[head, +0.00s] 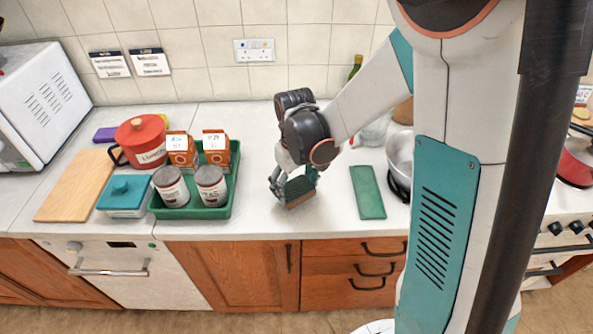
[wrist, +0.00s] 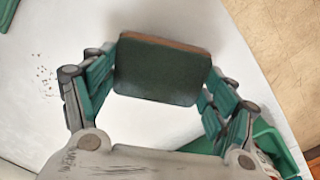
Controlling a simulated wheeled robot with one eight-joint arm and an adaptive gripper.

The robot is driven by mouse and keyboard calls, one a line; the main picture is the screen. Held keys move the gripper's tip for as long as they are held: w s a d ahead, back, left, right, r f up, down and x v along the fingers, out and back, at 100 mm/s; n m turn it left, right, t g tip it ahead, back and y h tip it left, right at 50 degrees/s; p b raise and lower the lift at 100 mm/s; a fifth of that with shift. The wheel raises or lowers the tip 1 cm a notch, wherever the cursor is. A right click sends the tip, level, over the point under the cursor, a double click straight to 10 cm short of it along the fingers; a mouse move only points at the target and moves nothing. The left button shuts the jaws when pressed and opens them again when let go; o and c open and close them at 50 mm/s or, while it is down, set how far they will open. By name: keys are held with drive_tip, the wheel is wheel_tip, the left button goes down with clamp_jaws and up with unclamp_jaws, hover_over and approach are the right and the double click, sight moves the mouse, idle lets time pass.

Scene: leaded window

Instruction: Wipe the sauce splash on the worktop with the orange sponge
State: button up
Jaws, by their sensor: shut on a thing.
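My gripper (head: 290,186) is over the worktop, just right of the green tray, and shut on a sponge (head: 301,189). In the wrist view the sponge (wrist: 162,72) is a block with a dark green upper face and a thin orange-brown edge, held between both fingers of my gripper (wrist: 161,78). It is close to the white worktop (wrist: 150,118); I cannot tell whether it touches. A patch of small dark specks (wrist: 45,80) lies on the worktop beside the left finger; I cannot tell whether it is sauce. No splash shows clearly in the head view.
The green tray (head: 234,192) holds cans and orange boxes. A teal container (head: 124,194), red pot (head: 141,139) and wooden board (head: 78,184) are further left. A flat green mat (head: 367,192) and metal pan (head: 400,152) are to the right. The worktop between tray and mat is mostly clear.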

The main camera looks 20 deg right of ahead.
sight(295, 187)
drive_tip(key=shift+r+p, duration=1.7)
drive_tip(key=shift+r, duration=1.1)
